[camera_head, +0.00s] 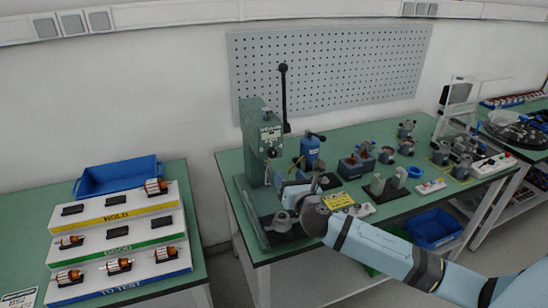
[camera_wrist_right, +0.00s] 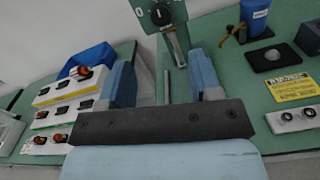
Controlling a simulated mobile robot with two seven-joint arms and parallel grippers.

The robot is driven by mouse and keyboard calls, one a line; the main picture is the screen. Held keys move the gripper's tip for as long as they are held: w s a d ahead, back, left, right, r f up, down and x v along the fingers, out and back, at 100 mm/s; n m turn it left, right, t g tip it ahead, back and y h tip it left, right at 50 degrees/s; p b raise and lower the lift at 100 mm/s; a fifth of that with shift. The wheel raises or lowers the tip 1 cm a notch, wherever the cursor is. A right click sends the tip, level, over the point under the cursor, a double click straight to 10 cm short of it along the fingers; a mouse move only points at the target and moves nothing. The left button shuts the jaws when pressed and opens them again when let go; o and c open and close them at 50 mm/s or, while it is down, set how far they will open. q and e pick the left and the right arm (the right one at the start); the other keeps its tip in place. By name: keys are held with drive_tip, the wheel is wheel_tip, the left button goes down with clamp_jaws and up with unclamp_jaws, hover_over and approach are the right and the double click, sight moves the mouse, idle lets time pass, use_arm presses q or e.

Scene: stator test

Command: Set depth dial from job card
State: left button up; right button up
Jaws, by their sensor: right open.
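A green arbor press (camera_head: 258,140) with a long black lever stands at the left of the middle bench. A dark round knob (camera_head: 271,152) sits on its front; it also shows at the top of the right wrist view (camera_wrist_right: 162,15). A white card (camera_head: 18,299) with large print lies at the lower left, mostly cut off. A yellow printed card (camera_head: 338,200) lies right of the press; its text is too small to read. My right gripper (camera_head: 288,190) is open and empty, in front of and below the knob. My left gripper is out of view.
A blue bottle-like unit (camera_head: 309,150), small fixtures and a white two-knob box (camera_head: 360,210) stand right of the press. A stepped rack (camera_head: 118,245) with several copper-wound parts and a blue tray (camera_head: 118,176) fill the left bench. A gap separates the benches.

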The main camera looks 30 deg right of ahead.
sight(274, 154)
drive_tip(key=p+x, duration=0.1)
drive_tip(key=x, duration=1.1)
drive_tip(key=shift+w, duration=0.1)
drive_tip(key=c, duration=0.9)
